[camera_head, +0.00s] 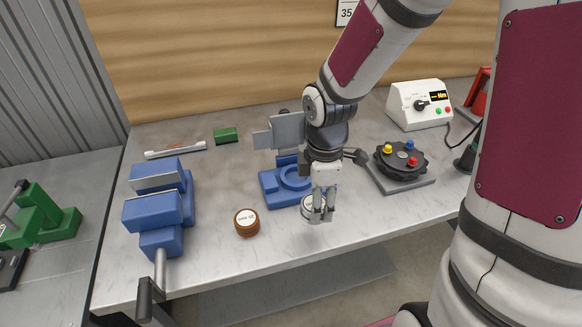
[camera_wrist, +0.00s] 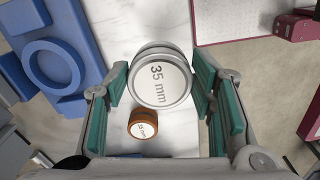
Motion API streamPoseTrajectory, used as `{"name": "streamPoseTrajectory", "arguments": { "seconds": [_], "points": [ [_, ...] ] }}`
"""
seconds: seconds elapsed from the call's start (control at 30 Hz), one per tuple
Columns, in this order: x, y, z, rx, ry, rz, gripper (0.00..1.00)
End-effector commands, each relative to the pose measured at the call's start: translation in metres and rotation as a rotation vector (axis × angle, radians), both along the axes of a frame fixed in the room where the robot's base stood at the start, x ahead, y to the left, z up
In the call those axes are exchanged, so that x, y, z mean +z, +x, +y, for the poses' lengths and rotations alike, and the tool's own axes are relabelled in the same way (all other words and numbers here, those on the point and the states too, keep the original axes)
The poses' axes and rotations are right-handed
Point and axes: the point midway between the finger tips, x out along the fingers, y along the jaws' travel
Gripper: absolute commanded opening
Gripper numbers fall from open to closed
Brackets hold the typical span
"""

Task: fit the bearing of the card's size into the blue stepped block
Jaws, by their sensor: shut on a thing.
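The card (camera_head: 346,13) on the wall reads 35. A silver bearing (camera_wrist: 160,85) with a white face marked "35 mm" sits between my green finger pads in the wrist view. My gripper (camera_head: 321,214) is shut on this bearing, which is partly hidden behind the fingers in the head view. Whether it touches the table is unclear. The blue stepped block (camera_head: 270,192), with a round raised ring, lies just behind and left of my gripper. It also shows at upper left in the wrist view (camera_wrist: 88,35).
A blue vise (camera_head: 155,210) with a handle stands at the table's left. A green block (camera_head: 226,135) lies at the back. A black knobbed fixture (camera_head: 402,161) and a white meter box (camera_head: 419,104) stand at the right.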

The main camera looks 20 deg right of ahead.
Motion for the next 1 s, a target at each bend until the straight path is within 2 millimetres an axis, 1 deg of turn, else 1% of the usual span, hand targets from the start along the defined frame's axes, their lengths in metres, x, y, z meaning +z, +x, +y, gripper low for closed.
{"name": "streamPoseTrajectory", "arguments": {
  "seconds": [0.07, 0.17, 0.27, 0.6, 0.7, 0.83, 0.9, 1.0],
  "points": [
    [0.001, 0.001, 0.0, 0.0, 0.0, 0.0, 0.1],
    [-0.001, 0.012, 0.0, 0.001, 0.001, 0.001, 0.1],
    [-0.004, 0.033, -0.001, 0.001, 0.002, 0.0, 0.1],
    [-0.011, 0.115, -0.005, 0.0, 0.001, 0.0, 0.1],
    [-0.013, 0.136, -0.005, 0.0, 0.001, 0.0, 0.1],
    [-0.014, 0.153, -0.006, 0.001, 0.0, 0.0, 0.1],
    [-0.014, 0.158, -0.007, 0.0, 0.0, 0.0, 0.1],
    [-0.017, 0.16, -0.007, 0.0, -0.001, 0.001, 0.1]
  ]
}}
